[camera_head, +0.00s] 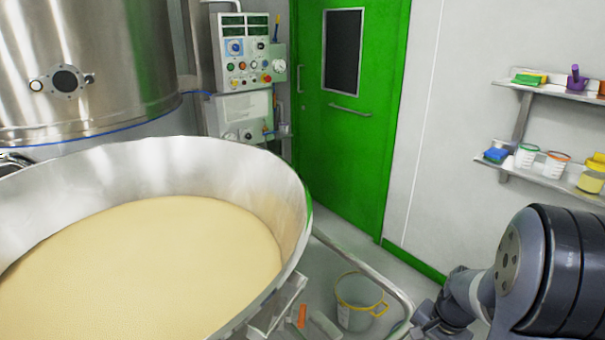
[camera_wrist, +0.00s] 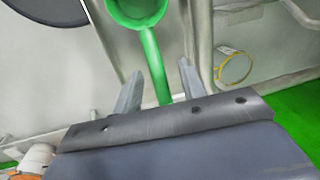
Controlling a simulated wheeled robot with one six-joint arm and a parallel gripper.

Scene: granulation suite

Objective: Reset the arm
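My gripper (camera_wrist: 160,78) shows in the wrist view with its two grey fingers spread apart. A green scoop (camera_wrist: 139,10) with a round bowl lies beyond the fingers, cut by the top edge. Its green handle (camera_wrist: 156,68) runs down between the fingers, with a gap visible on each side. The lower end of the handle is hidden behind the gripper body, and I cannot tell how far it is from the fingers. In the head view my arm (camera_head: 545,265) is bent at the lower right, and the fingers cannot be made out there.
A large steel bowl (camera_head: 285,180) of pale powder fills the lower left, with a tubular rail (camera_head: 360,265) beside it. A bucket (camera_head: 355,302) with a yellow handle stands on the floor. Wall shelves (camera_head: 540,180) hold cups at the right. A green door (camera_head: 365,120) is closed behind.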

